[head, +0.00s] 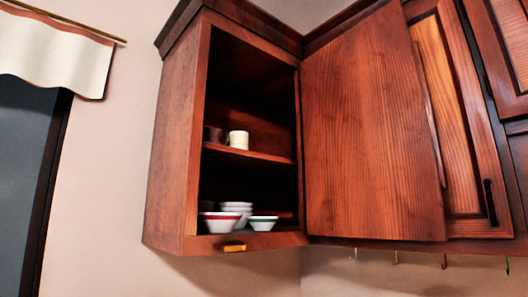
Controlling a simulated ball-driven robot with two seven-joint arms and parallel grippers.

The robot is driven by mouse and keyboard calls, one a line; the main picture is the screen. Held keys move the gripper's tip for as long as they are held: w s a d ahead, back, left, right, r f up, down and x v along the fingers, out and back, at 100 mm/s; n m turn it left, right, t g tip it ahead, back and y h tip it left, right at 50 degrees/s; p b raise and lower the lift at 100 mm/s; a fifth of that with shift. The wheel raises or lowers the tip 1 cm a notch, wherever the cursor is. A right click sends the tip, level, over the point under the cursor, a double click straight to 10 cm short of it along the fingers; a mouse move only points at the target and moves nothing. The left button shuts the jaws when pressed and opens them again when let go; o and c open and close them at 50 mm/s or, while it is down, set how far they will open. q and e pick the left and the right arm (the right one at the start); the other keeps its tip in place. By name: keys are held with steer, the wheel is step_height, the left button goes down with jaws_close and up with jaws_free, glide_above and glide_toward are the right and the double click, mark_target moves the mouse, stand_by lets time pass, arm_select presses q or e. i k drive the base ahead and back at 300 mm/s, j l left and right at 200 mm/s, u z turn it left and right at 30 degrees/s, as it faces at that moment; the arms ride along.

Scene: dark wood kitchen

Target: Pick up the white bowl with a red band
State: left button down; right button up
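The white bowl with a red band (222,223) stands upright at the front left of the lower shelf in an open wall cabinet (174,140). The red band runs along its rim. A white bowl with a green band (263,224) stands to its right. A stack of white bowls (237,208) stands just behind them and is partly hidden. Neither of my grippers shows in the head view.
The cabinet door (365,130) stands open to the right of the opening. A white mug (238,140) and a dark mug stand on the upper shelf (250,154). Hooks hang under the cabinets at right.

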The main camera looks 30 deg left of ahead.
mark_target(213, 222)
steer(key=u, duration=1.25)
